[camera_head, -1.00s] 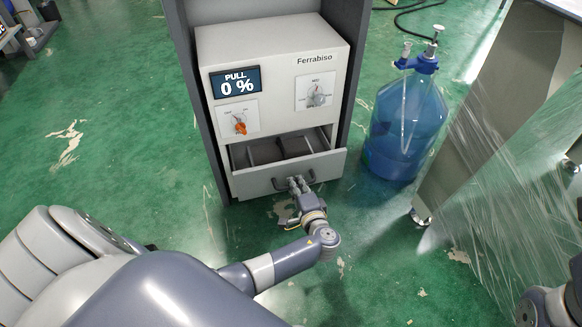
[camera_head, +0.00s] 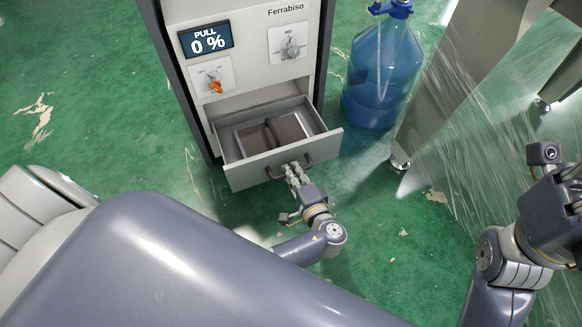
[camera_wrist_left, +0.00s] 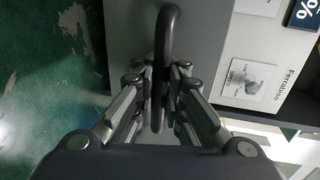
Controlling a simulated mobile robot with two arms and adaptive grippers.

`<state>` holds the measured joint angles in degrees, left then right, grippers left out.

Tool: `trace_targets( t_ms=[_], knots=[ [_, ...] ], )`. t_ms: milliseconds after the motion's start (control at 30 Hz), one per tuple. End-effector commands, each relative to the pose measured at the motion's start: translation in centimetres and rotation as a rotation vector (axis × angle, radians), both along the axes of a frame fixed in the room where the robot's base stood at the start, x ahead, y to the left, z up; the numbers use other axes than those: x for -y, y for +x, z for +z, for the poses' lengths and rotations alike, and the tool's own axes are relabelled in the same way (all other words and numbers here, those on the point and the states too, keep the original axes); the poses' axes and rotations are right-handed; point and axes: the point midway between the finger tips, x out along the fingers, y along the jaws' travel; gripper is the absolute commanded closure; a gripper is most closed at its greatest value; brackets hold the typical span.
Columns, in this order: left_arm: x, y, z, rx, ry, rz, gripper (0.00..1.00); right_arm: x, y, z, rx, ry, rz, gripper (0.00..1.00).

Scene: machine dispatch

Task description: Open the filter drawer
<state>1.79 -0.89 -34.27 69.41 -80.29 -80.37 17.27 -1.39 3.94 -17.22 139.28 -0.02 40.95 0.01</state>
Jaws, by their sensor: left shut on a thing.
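The filter drawer (camera_head: 243,170) at the bottom of the grey Ferrabiso machine (camera_head: 248,75) stands well out of its housing.
The display (camera_head: 206,38) reads "PULL 0 %". An orange knob (camera_head: 214,86) and a grey knob (camera_head: 291,46) sit on the panel. A blue water bottle (camera_head: 382,75) stands right of the machine. The floor at left is clear.

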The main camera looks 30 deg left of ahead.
Motion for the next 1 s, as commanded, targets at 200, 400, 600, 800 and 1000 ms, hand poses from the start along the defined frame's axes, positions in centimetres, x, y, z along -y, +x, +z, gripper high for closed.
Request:
trace_targets(
  t_ms=[200,400,600,800,1000],
  knots=[
    [0.1,0.1,0.2,0.004,0.001,-0.003,0.81,0.0,0.0,0.0,-0.001,0.0,0.0,0.7],
    [0.1,0.1,0.1,0.002,0.0,-0.002,0.69,0.0,0.0,-0.1,-0.003,0.0,0.0,0.7],
    [0.1,0.0,0.1,0.0,0.0,-0.001,0.69,0.0,0.1,-0.2,-0.007,-0.001,-0.001,0.7],
    [1.8,-1.4,0.4,-0.001,-0.003,-0.003,0.69,0.0,0.0,-0.1,-0.004,0.0,-0.001,0.7],
    [5.1,-4.2,1.3,-0.001,-0.003,-0.003,0.69,0.0,0.0,-0.1,-0.003,0.0,0.0,0.7]
  ],
)
